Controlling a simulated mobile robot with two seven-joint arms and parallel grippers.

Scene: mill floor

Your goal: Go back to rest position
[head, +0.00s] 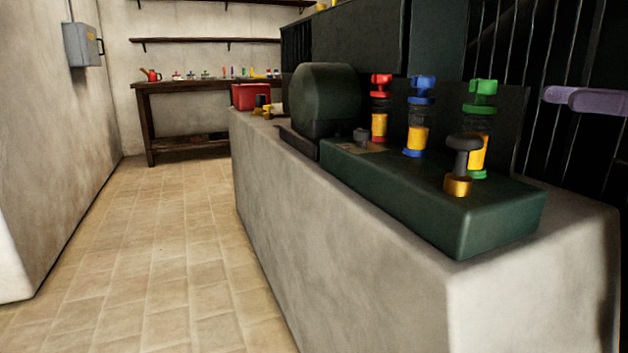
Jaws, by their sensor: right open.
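My right gripper (585,98) shows only in part at the right edge, as a pale purple shape in front of dark bars. It is open, with nothing seen in it. It is up and to the right of the dark green machine base (440,205) and clear of the counter. My left gripper is out of view.
A pale stone counter (340,245) carries the machine, with red (380,105), blue (420,115) and green (482,125) capped cylinders and a black-and-brass knob (460,165). A red box (250,96) stands farther back. The tiled floor (160,260) at left is clear.

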